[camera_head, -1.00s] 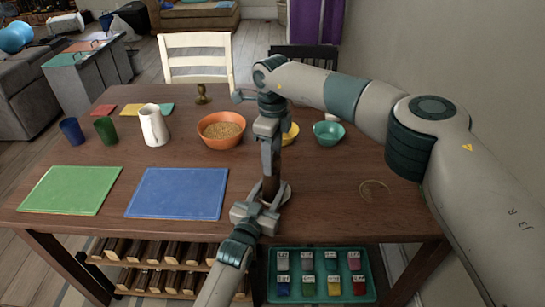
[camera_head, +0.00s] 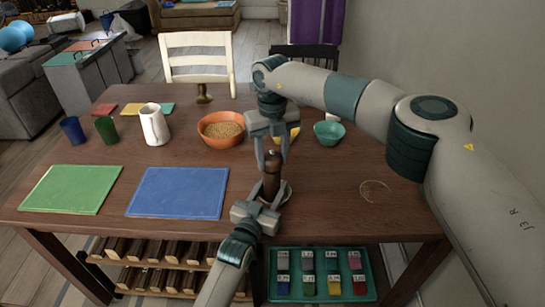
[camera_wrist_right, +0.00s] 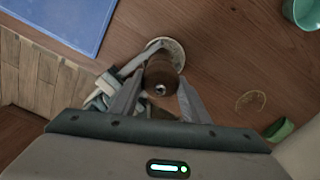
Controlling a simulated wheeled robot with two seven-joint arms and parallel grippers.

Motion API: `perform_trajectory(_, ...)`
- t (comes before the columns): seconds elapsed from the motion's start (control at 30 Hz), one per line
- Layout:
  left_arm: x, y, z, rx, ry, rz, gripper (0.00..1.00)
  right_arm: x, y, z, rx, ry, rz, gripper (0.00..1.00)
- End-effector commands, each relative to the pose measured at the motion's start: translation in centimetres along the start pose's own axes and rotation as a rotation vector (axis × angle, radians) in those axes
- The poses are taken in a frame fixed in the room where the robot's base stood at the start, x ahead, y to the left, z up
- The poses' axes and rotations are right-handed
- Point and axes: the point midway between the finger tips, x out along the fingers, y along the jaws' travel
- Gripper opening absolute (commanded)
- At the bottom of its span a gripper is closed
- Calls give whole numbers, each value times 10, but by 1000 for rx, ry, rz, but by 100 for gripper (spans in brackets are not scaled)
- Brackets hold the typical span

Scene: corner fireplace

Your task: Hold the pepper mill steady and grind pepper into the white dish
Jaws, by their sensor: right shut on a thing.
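The pepper mill (camera_head: 270,182) is dark brown and stands upright; its round top with a small metal tip shows in the right wrist view (camera_wrist_right: 161,76). The white dish (camera_head: 285,192) is at its foot, mostly hidden by the mill and my left gripper; its rim shows in the right wrist view (camera_wrist_right: 176,50). My left gripper (camera_head: 266,205) comes from the front and is closed around the mill's lower part. My right gripper (camera_head: 272,152) points down from above, its two fingers on either side of the mill's top, shut on it.
An orange bowl (camera_head: 206,135) with grainy contents, a yellow bowl (camera_head: 294,134) and a teal bowl (camera_head: 329,133) stand behind the grippers. A white jug (camera_head: 154,126), two cups, a blue mat (camera_head: 178,194) and a green mat (camera_head: 70,190) are left. The table's right is mostly clear.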

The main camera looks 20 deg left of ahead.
Motion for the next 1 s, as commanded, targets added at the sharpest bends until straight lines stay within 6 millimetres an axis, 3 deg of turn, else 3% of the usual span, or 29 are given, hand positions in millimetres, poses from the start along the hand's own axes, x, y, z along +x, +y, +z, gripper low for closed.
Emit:
perform_trajectory(0.6,0,0,1,-1,-3,0,10,-1,-1,1,56,-3,-1,20)
perform_trajectory(0.63,0,0,1,-1,-3,0,10,-1,-1,1,56,-3,-1,49)
perform_trajectory(0.7,0,0,1,-1,-3,0,10,-1,-1,1,56,-2,-1,61)
perform_trajectory(1.0,0,0,1,-1,-3,0,10,-1,0,0,55,-1,0,61)
